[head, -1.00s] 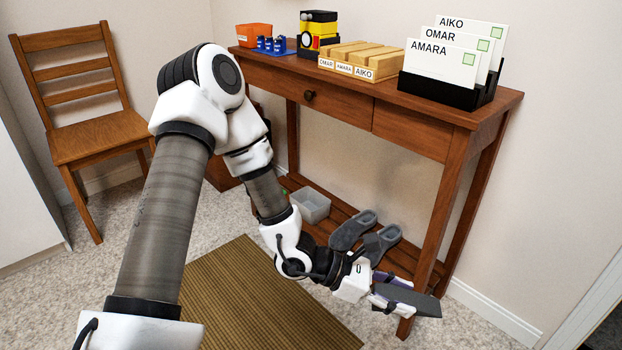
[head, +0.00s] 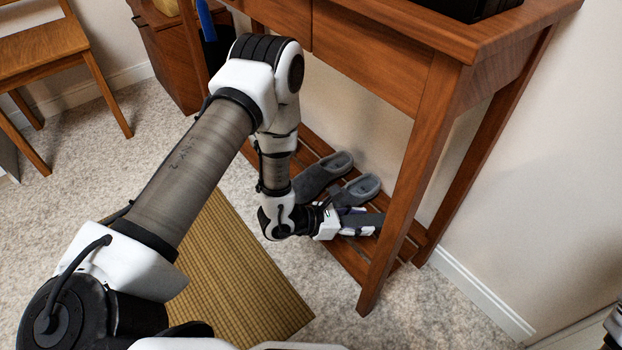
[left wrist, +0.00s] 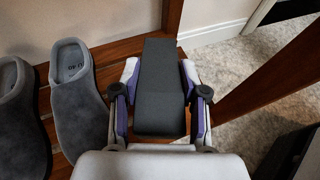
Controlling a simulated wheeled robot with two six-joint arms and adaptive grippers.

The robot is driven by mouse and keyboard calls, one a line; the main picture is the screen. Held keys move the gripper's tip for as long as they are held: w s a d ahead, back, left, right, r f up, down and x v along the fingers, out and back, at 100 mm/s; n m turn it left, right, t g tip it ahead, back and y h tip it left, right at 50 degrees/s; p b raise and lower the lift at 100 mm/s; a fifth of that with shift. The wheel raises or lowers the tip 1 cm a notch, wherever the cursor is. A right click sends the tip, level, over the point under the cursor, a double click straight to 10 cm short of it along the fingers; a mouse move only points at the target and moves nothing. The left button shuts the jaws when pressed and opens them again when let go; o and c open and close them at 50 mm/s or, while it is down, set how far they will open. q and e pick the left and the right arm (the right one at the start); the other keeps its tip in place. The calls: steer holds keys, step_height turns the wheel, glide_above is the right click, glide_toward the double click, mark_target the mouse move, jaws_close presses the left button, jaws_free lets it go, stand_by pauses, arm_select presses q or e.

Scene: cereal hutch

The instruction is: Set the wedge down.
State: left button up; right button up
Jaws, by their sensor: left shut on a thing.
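The wedge (left wrist: 160,85) is a dark grey block held between the two fingers of my left gripper (left wrist: 158,100) in the left wrist view. In the head view the wedge (head: 364,222) shows at the tip of my left gripper (head: 347,222). The gripper is over the slatted lower shelf (head: 352,262) of the wooden table, at its right end and close to the slippers. I cannot tell whether the wedge touches the shelf. My right gripper does not show clearly in any view.
Two grey slippers (head: 355,190) lie on the shelf beside my gripper; they also show in the left wrist view (left wrist: 78,100). A table leg (head: 408,190) stands to the right. A woven mat (head: 240,275) lies on the floor. A chair (head: 60,60) stands at the far left.

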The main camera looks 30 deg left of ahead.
mark_target(355, 249)
arm_select(q)
step_height(355, 249, down, 11)
steer(key=b, duration=0.6)
steer(key=shift+d+r, duration=0.15)
steer(key=shift+r, duration=0.2)
steer(key=shift+f, duration=0.1)
steer(key=o, duration=1.2)
steer(key=shift+c, duration=0.2)
